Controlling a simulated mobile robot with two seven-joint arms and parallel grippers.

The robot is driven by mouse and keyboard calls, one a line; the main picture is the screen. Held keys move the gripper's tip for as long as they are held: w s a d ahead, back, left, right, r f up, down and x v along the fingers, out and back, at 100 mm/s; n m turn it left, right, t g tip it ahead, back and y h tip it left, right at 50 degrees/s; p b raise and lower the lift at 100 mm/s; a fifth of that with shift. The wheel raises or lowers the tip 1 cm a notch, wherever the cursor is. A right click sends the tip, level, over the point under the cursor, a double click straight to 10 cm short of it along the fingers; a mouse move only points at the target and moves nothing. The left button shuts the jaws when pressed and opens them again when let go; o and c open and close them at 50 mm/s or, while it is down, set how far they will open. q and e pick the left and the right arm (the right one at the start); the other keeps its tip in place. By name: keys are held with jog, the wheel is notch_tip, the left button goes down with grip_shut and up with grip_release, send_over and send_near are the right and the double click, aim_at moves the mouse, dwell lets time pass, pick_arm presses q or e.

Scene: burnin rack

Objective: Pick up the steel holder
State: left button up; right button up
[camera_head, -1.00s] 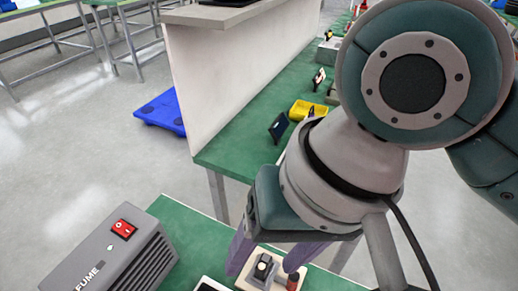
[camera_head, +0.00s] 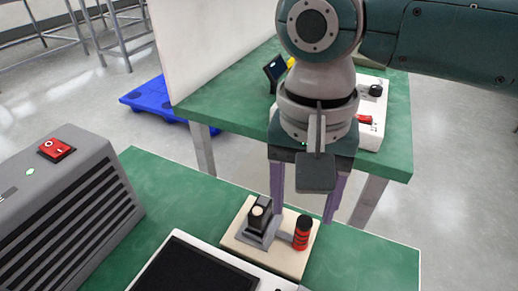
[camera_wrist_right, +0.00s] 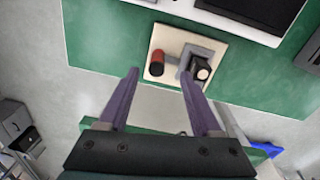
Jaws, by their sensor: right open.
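A beige board (camera_head: 286,262) lies on the near green bench. On it stands a grey metal piece (camera_head: 251,238) around a dark block with a round pale top (camera_head: 259,211), which I take as the steel holder. Beside it stands a red and black cylinder (camera_head: 302,234). The wrist view shows the grey metal piece (camera_wrist_right: 186,62) and the cylinder (camera_wrist_right: 156,66) beyond my fingertips. My right gripper (camera_head: 304,217) is open and empty, pointing down above the board's far side; the wrist view shows both purple fingers (camera_wrist_right: 160,75) apart. My left gripper is not in view.
A grey fume unit (camera_head: 60,215) with a red switch stands at the left. A dark-screened device (camera_head: 190,270) lies at the near edge. A second green bench (camera_head: 225,105) holds a white box (camera_head: 371,132). Bare green top lies right of the board (camera_head: 375,265).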

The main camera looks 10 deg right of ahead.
aim_at(304, 222)
jog(key=f, duration=0.1)
jog(key=f+b, duration=0.1)
jog(key=f, duration=0.3)
jog(key=shift+s+d+f, duration=0.15)
jog(key=shift+d, duration=0.1)
jog(key=shift+c, duration=0.2)
grip_shut()
